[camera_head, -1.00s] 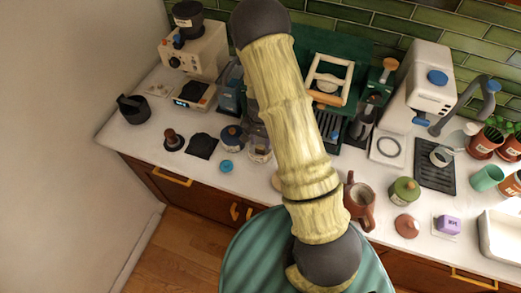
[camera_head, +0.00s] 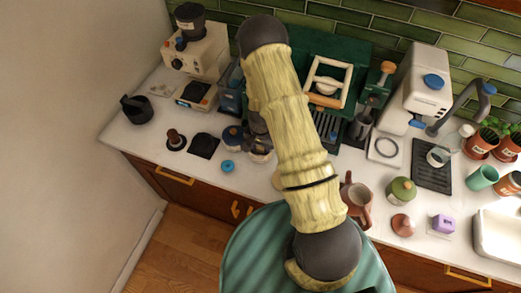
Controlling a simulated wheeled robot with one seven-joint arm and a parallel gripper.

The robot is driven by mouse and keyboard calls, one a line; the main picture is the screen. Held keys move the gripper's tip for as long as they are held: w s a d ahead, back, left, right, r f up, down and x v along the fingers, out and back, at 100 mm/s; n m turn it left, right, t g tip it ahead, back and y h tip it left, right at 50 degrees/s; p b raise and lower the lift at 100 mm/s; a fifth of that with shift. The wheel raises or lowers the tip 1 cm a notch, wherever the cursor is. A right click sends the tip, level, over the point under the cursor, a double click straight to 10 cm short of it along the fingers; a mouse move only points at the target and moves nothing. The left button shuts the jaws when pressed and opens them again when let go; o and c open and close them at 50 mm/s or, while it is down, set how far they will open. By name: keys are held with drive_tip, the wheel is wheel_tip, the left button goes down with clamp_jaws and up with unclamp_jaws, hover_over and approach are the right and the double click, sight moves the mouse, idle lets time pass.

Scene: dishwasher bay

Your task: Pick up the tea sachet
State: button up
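A small purple packet-like item (camera_head: 443,223) with a pale label lies on a white square at the right of the counter, left of the white sink. It looks like the tea sachet, but its label is too small to read. My arm reaches up from my base across the middle of the view, its elbow high over the counter. The forearm folds back behind the upper link. My gripper is hidden behind the arm, so its fingers do not show. The purple item is clear of the arm.
A brown pitcher (camera_head: 358,199), a green lidded pot (camera_head: 401,190) and a terracotta lidded piece (camera_head: 402,225) stand between my arm and the purple item. A teal cup (camera_head: 482,178) and a white sink (camera_head: 497,238) are at the right. Coffee machines line the back.

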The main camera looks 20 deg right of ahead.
sight(261, 148)
drive_tip(key=c, duration=0.6)
drive_tip(key=shift+r+b, duration=1.6)
drive_tip(key=shift+r, duration=3.4)
